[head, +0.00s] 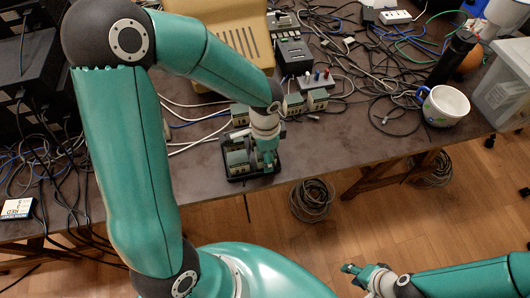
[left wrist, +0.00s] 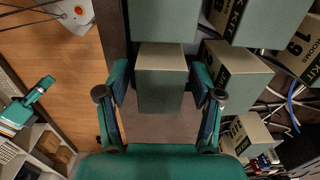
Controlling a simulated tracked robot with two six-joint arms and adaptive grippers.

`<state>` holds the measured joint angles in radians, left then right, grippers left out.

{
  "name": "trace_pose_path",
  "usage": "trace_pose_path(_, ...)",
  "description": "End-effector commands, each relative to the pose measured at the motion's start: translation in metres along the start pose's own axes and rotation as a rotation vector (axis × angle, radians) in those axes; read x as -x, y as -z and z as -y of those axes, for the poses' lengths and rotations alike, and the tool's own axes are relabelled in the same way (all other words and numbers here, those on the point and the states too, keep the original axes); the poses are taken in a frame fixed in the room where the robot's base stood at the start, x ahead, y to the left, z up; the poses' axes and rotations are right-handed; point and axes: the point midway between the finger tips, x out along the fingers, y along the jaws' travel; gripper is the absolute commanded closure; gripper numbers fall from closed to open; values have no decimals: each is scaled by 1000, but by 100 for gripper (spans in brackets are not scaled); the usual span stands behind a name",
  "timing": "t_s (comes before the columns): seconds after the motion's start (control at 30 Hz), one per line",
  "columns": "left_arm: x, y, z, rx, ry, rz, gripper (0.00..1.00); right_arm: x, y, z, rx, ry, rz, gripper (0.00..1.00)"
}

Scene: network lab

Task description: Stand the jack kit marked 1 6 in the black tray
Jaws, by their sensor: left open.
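The black tray (head: 250,177) lies near the table's front edge in the head view, with small green and tan kit boxes (head: 237,160) in its left part. My left gripper (head: 267,160) points down at the tray's right side. In the left wrist view, my left gripper (left wrist: 160,90) is open, its fingers on either side of a plain-looking green and tan box (left wrist: 161,88). A gap shows by each finger. No number is readable on that box, so I cannot tell if it is 1 6. My right gripper (head: 364,275) hangs over the floor, away from the table; its jaws are unclear.
More kit boxes (head: 317,99) stand behind the tray; one box marked 19 (left wrist: 302,45) shows in the wrist view. Loose cables, a beige device (head: 215,40), a black unit (head: 293,56) and a white mug (head: 444,106) are on the table. Cable coils (head: 311,200) lie below.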

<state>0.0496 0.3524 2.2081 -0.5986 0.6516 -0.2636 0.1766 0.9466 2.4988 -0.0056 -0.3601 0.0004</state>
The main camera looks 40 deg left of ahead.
Motion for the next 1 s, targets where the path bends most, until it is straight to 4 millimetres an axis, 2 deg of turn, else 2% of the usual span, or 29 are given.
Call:
trace_pose_path(0.23, 12, 1, 1, 1, 3, -2, 34, 4, 0, 1, 0, 0, 0, 60)
trace_pose_path(0.7, 99, 1, 0, -1, 3, -4, 34, 13, 0, 5, 0, 0, 0, 60)
trace_pose_path(0.83, 115, 1, 0, 0, 2, -2, 34, 14, 0, 5, 0, 0, 0, 60)
trace_pose_path(1.0, 122, 0, 0, -1, -1, 0, 34, 15, 0, 5, 0, 0, 0, 60)
